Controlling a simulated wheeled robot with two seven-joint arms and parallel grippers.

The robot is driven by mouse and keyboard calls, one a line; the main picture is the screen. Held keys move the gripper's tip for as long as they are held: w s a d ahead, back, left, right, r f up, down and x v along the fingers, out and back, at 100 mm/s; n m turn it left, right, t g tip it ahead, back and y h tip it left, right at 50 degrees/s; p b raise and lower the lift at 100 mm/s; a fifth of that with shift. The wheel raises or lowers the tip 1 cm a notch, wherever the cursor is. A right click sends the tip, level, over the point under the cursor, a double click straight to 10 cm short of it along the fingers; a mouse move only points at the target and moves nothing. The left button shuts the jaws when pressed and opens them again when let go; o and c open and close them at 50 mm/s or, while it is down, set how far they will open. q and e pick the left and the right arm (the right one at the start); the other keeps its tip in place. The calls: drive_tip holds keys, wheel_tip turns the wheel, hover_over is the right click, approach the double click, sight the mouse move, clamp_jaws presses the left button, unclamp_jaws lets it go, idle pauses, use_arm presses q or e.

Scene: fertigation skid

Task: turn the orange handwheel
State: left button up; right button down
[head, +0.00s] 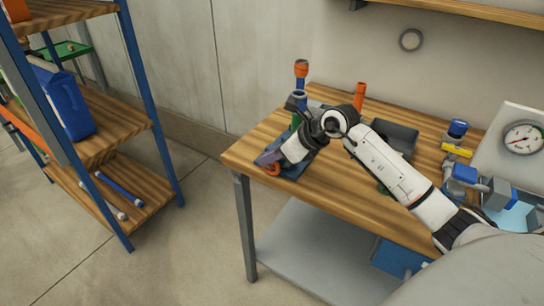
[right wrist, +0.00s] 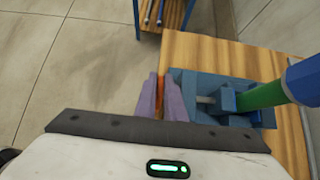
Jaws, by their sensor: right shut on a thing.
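The orange handwheel (head: 273,170) is at the front left corner of the wooden workbench, mostly hidden by my right gripper (head: 267,159). In the right wrist view a thin strip of the orange handwheel (right wrist: 160,98) shows between the two purple fingers of my right gripper (right wrist: 160,104). The gripper is shut on it. Beside the wheel is a blue mount (right wrist: 205,84) with a grey stem, and a green and blue pipe (right wrist: 262,97) rises from it. My left gripper is not in view.
The workbench (head: 236,158) also bears an orange post (head: 359,95), a dark grey bin (head: 402,137) and blue and yellow fittings (head: 457,150). A panel with a gauge (head: 523,138) is at the right. A shelf rack (head: 150,110) stands at the left, with open floor between.

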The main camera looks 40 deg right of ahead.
drive_tip(key=g, duration=0.1)
drive_tip(key=w+g+h, duration=0.1)
drive_tip(key=shift+r+g, duration=0.1)
drive_tip(key=shift+g, duration=0.2)
drive_tip(key=shift+w+a+f+g+h, duration=0.2)
drive_tip(key=shift+g+h, duration=0.2)
drive_tip(key=shift+g, duration=0.55)
drive_tip(key=shift+w+a+f+g+h, duration=0.15)
drive_tip(key=shift+g+h, duration=0.25)
drive_tip(key=shift+g, duration=0.55)
drive_tip(key=shift+d, duration=0.15)
drive_tip(key=c, duration=2.1)
unclamp_jaws()
drive_tip(key=r, duration=0.3)
drive_tip(key=s+r, duration=0.1)
drive_tip(key=r, duration=0.2)
drive_tip(key=r+b, duration=0.1)
drive_tip(key=r, duration=0.3)
drive_tip(key=shift+s+d, duration=0.3)
drive_tip(key=shift+s, duration=0.1)
